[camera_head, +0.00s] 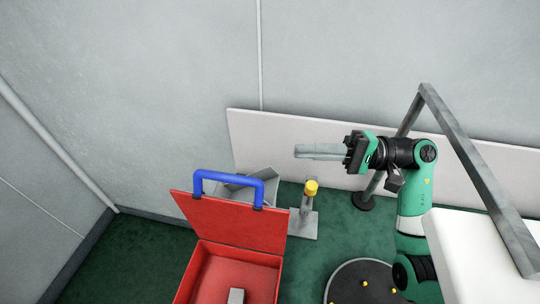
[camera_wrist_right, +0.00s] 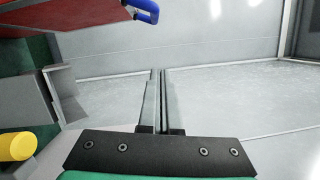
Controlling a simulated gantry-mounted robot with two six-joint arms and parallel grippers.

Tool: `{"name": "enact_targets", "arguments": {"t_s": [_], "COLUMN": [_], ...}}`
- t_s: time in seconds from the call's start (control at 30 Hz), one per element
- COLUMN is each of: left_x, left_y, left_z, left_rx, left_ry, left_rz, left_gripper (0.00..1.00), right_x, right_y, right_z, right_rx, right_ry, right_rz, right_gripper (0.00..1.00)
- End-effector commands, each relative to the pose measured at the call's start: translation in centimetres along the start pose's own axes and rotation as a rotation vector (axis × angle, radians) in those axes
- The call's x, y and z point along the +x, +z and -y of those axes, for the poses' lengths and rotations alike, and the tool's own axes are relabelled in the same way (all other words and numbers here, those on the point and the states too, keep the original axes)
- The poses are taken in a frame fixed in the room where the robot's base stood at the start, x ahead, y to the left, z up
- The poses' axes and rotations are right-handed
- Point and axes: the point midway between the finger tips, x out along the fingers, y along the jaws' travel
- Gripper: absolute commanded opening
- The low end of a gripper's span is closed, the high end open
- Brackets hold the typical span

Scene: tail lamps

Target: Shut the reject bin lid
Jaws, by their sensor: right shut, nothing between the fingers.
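The red reject bin (camera_head: 273,268) stands at the lower middle of the head view, its lid (camera_head: 232,220) raised and tilted up at the back. A blue handle (camera_head: 237,177) is on the lid's upper edge. In the right wrist view the red lid (camera_wrist_right: 75,12) and its blue handle (camera_wrist_right: 146,8) show at the top left. My right gripper (camera_head: 297,151) is shut and empty, to the right of the handle and apart from it. In the wrist view its fingers (camera_wrist_right: 158,75) are together. My left gripper is not in view.
A grey box-like holder (camera_head: 262,173) stands behind the lid. A grey stand with a yellow top (camera_head: 311,187) is right of the bin. A round dark plate (camera_head: 362,283), a white block (camera_head: 480,250) and a grey frame (camera_head: 465,150) are at right. Walls close off the back.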

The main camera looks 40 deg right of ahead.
Motion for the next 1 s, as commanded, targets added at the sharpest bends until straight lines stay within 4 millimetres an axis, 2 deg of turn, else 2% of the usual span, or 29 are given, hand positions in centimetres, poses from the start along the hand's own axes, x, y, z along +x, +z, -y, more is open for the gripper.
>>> {"name": "enact_targets", "arguments": {"t_s": [0.1, 0.27, 0.47, 0.77, 1.0], "left_x": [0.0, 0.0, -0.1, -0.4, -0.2], "left_y": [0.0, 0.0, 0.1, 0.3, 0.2], "left_z": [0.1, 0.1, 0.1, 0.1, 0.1], "left_rx": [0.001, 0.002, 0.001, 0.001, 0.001], "left_ry": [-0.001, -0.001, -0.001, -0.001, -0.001], "left_rz": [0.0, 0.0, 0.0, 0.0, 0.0], "left_gripper": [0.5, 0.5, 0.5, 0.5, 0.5], "right_x": [-0.3, 0.3, 3.4, 10.0, 10.7], "right_y": [-0.2, -0.1, 0.0, 0.1, 3.2], "right_z": [-1.0, -1.0, -1.1, -1.3, -1.3], "right_rx": [-0.02, -0.021, -0.02, -0.019, -0.022], "right_ry": [0.037, 0.036, 0.034, 0.034, 0.033], "right_rz": [-0.001, 0.002, 0.006, 0.006, 0.002], "right_gripper": [0.0, 0.0, 0.0, 0.0, 0.0]}}
